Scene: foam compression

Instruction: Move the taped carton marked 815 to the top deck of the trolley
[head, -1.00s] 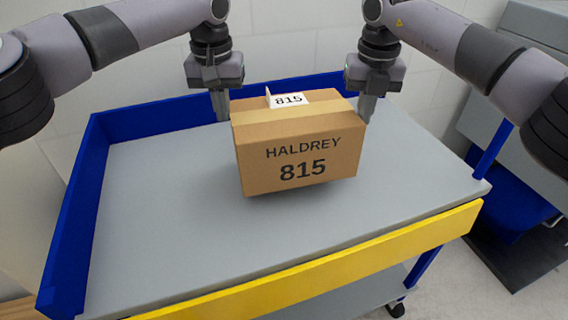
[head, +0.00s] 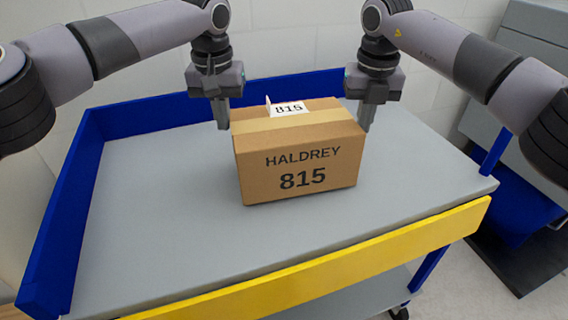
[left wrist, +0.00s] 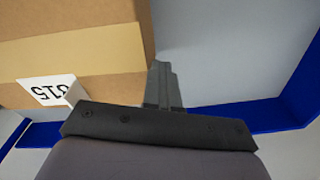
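The brown carton (head: 300,165), printed HALDREY 815 with tan tape and a white 815 tag on top, is upright on the grey top deck (head: 165,215) of the trolley, near its middle. My left gripper (head: 223,118) points down beside the carton's left side with its fingers together. My right gripper (head: 366,118) points down at the right side, its fingers also looking together. In the left wrist view the closed fingers (left wrist: 163,88) are beside the carton (left wrist: 75,25). I cannot tell whether either gripper touches it. The carton's underside is hidden.
The deck has blue raised walls at the left (head: 75,210) and back, and a yellow front edge (head: 330,265). Deck space is clear left and right of the carton. A grey and blue unit (head: 535,120) stands at the right.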

